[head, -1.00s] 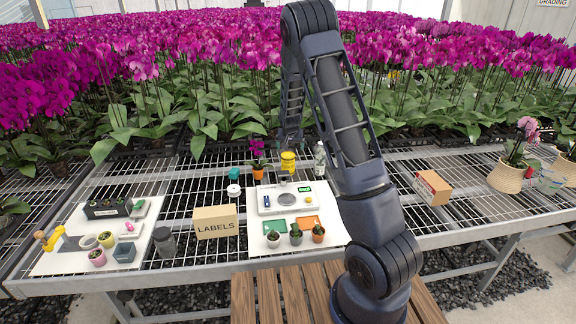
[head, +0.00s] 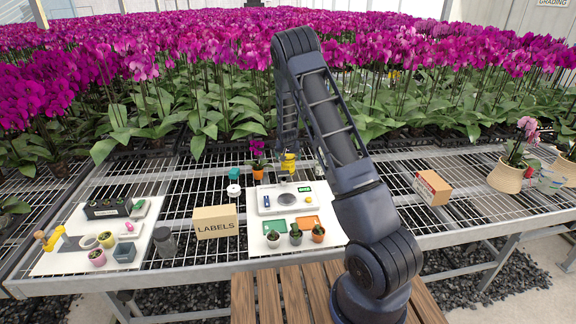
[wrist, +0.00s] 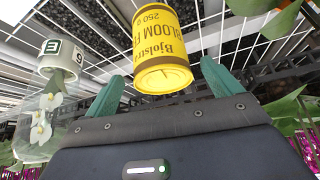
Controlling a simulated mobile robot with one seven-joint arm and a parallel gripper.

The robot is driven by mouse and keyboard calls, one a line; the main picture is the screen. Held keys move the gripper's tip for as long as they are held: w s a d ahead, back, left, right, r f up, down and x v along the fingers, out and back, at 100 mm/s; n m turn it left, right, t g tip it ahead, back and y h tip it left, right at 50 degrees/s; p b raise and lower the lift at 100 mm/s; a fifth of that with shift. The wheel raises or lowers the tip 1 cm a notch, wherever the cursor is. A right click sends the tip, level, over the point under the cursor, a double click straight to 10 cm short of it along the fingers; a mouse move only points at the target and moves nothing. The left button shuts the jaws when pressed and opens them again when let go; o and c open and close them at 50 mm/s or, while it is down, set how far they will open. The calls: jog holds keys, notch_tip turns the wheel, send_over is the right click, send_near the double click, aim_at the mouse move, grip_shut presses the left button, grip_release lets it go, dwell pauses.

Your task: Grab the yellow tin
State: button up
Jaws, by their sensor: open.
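The yellow tin (head: 291,166) stands at the back of the bench, behind the white tray with the scale-like dish. In the wrist view the tin (wrist: 166,50) shows black lettering and "250 g". My gripper (wrist: 160,84) is open, with a green finger on either side of the tin's near end. The tin looks just beyond or partly between the fingertips; I cannot tell whether they touch it. In the head view my gripper (head: 287,148) is at the tin and partly covers it.
A potted purple orchid (head: 258,168) stands just left of the tin. A clear bottle (head: 319,170) is close on its right, partly hidden by my arm. A LABELS box (head: 215,222) and a cardboard box (head: 432,187) stand farther off. Dense orchids fill the back.

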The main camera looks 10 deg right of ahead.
jog(key=shift+w+x, duration=0.15)
jog(key=shift+x, duration=1)
jog(key=shift+w+x, duration=0.15)
jog(key=shift+x, duration=1)
jog(key=shift+r, duration=0.2)
jog(key=c, duration=1.3)
